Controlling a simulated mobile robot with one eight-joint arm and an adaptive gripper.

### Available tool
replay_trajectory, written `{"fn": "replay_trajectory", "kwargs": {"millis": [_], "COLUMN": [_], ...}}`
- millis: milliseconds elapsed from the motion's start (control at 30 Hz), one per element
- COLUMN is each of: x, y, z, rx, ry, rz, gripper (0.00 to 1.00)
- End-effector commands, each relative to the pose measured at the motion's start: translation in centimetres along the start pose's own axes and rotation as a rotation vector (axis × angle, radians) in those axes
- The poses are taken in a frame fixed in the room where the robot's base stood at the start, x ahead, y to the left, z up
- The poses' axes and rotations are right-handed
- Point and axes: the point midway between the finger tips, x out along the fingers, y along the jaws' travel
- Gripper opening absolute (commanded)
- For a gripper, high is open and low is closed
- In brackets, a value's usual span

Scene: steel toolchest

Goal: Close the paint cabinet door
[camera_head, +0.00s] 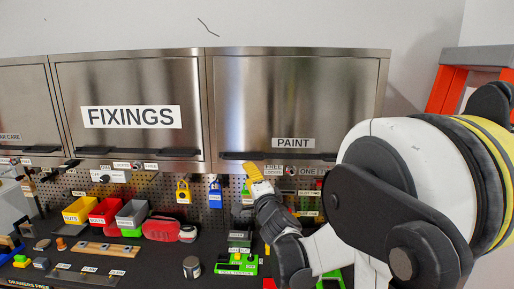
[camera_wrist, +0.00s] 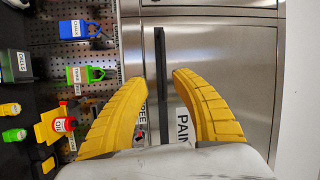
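The paint cabinet door (camera_head: 300,95) is a brushed steel panel with a PAINT label, at the upper right in the head view. It hangs down over the cabinet front and looks about flush with its neighbour; I cannot tell whether a small gap remains. Its black bar handle (camera_head: 240,156) runs along the lower edge, partly hidden by my arm. My gripper (camera_head: 252,171) is just below this edge near the handle's left part. In the wrist view, my gripper (camera_wrist: 156,82) has its yellow fingers apart, with the handle (camera_wrist: 162,90) showing between them. Contact is not clear.
The FIXINGS cabinet (camera_head: 130,85) adjoins on the left, closed. An orange ladder (camera_head: 450,85) stands at the right.

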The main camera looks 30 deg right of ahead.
Motion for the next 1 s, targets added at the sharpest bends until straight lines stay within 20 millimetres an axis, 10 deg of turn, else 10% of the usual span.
{"fn": "replay_trajectory", "kwargs": {"millis": [1000], "x": [10.3], "y": [-1.0], "z": [2.1], "rx": [0.122], "ry": [-0.044], "rz": [-0.034], "gripper": [0.32]}}
